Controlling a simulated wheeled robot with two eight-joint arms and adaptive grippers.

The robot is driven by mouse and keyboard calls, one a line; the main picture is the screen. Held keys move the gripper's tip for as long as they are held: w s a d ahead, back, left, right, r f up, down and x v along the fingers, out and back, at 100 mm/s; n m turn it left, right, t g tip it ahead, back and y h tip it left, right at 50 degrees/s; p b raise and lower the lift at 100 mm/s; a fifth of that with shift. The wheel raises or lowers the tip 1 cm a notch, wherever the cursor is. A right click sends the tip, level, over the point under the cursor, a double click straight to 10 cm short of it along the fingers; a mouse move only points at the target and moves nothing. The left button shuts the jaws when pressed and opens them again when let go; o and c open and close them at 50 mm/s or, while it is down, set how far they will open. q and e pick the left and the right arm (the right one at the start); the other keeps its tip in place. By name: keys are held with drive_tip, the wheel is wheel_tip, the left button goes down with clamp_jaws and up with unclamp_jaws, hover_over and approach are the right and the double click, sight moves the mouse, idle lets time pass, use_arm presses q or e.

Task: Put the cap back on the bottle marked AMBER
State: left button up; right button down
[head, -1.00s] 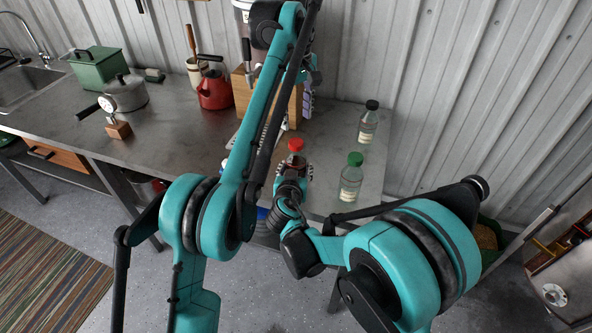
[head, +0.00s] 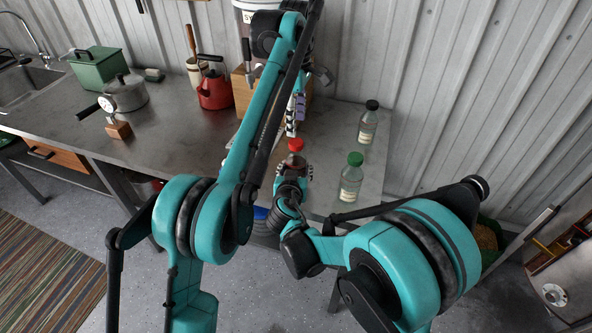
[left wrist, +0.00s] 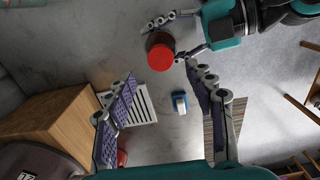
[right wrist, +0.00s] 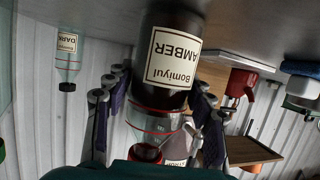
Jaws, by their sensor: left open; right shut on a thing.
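The AMBER bottle (right wrist: 172,40) is dark brown with a cream label; it shows inverted in the right wrist view. My right gripper (head: 294,172) is shut around it near the table's front edge. A red cap (head: 296,145) is at the bottle's top, and the left wrist view shows it from above (left wrist: 160,57). How firmly it sits, I cannot tell. My left gripper (head: 294,124) is open and empty, above and just behind the cap in the head view. In the left wrist view its fingers stand apart, with the cap beyond their tips.
A green-capped bottle (head: 351,182) and a black-capped bottle (head: 367,125) stand to the right on the table. A wooden box (left wrist: 55,115) and a pale slatted rack (left wrist: 145,98) lie near my left gripper. A red kettle (head: 214,92) is further left.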

sight(296, 142)
use_arm(q)
drive_tip(key=shift+f, duration=3.2)
drive_tip(key=c, duration=1.2)
clamp_jaws()
